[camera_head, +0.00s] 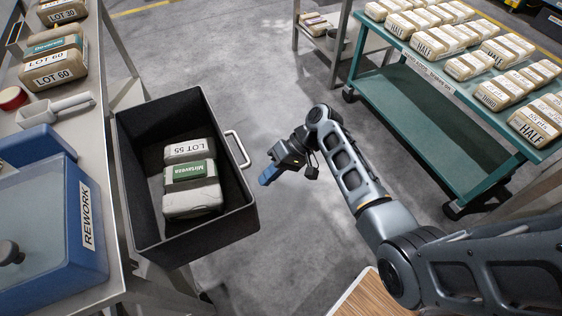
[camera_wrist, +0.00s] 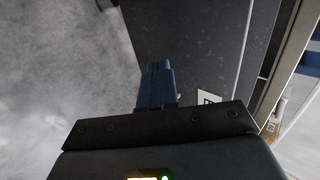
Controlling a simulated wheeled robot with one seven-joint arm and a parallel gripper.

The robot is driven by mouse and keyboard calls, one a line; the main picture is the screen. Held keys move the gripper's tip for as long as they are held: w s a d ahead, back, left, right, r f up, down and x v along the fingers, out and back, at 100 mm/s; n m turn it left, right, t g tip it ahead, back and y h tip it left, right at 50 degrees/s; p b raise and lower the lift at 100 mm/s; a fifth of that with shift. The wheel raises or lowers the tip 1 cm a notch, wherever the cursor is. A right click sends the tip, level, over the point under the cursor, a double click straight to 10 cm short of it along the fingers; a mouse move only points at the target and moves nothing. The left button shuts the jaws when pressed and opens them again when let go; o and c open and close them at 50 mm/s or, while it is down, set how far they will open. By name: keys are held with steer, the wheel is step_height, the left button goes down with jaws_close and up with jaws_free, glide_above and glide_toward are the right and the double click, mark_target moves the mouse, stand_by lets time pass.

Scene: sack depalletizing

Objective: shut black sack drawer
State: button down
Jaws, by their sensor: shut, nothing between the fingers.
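The black sack drawer (camera_head: 236,222) stands pulled out from the workbench at the left in the head view. A sack labelled LOT 55 (camera_head: 190,176) lies inside it. The drawer has a pale bar handle (camera_head: 240,150) on its right side. My gripper (camera_head: 267,177), with blue fingers, is shut and empty, just right of the handle and apart from it in the head view. In the wrist view the shut blue fingers (camera_wrist: 157,82) point toward a dark panel (camera_wrist: 205,45), which seems to be the drawer; the handle cannot be made out there.
The workbench holds a blue REWORK bin (camera_head: 85,215), a white scoop (camera_head: 55,108) and several sacks (camera_head: 58,65). A green cart (camera_head: 425,110) with many small sacks stands at the upper right. Grey floor (camera_head: 235,65) is clear between them.

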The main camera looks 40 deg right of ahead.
steer(key=shift+w+a+r, duration=0.1)
steer(key=shift+w+a, duration=0.15)
steer(key=shift+a, duration=0.55)
steer(key=shift+w+a, duration=0.25)
steer(key=shift+a, duration=0.5)
steer(key=shift+a, duration=0.1)
steer(key=b, duration=0.2)
glide_toward(143, 231)
steer(key=x, duration=0.4)
steer(key=d+f+x, duration=0.1)
steer(key=x, duration=0.2)
steer(key=shift+a+f, duration=0.1)
steer(key=shift+w+a, duration=0.2)
steer(key=shift+a, duration=0.7)
